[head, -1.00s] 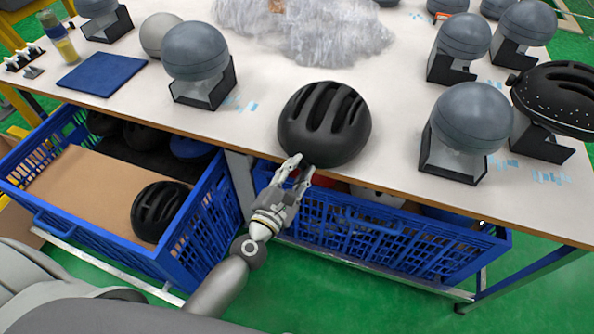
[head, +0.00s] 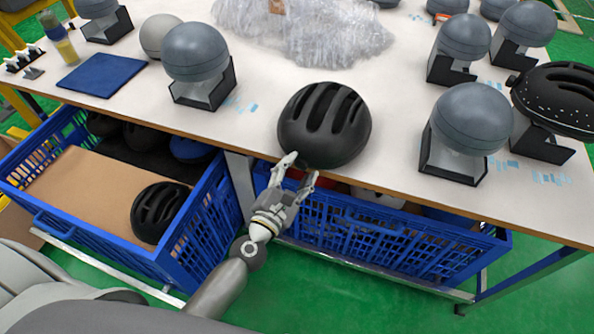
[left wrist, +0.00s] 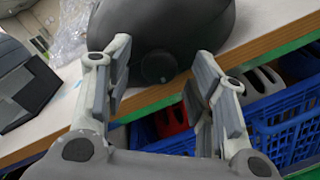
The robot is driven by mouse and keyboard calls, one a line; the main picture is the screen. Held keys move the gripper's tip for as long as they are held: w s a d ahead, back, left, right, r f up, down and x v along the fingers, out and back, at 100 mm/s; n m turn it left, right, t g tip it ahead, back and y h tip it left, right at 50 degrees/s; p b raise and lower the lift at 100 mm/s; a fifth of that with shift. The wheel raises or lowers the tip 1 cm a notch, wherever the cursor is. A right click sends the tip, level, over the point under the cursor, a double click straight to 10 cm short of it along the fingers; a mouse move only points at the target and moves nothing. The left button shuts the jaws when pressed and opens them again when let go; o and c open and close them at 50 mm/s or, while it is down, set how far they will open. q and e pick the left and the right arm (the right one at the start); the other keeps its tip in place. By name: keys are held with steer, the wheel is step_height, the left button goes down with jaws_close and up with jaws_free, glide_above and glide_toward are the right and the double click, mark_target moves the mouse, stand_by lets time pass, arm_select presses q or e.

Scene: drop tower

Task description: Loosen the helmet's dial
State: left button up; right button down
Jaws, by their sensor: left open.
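The black vented helmet (head: 325,122) sits on the table near its front edge. In the left wrist view the helmet (left wrist: 175,22) fills the top middle, and its round dark dial (left wrist: 158,67) shows low on its near side. My left gripper (head: 301,168) is at the near lower edge of the helmet, its fingers spread. In the left wrist view the left gripper (left wrist: 160,75) has one finger on each side of the dial, apart from it, with nothing between them. My right gripper is not in view.
The white table (head: 250,122) bears several grey headforms on black stands and a heap of clear plastic wrap (head: 305,30). Another black helmet (head: 560,98) sits at the far right. Blue crates stand below the front edge, one with a black helmet (head: 160,212) on cardboard.

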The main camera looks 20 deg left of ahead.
arm_select(q)
steer(key=shift+s, duration=0.1)
steer(key=s+a, duration=0.1)
steer(key=s, duration=1)
steer(key=shift+s+a, duration=0.3)
steer(key=shift+s, duration=0.05)
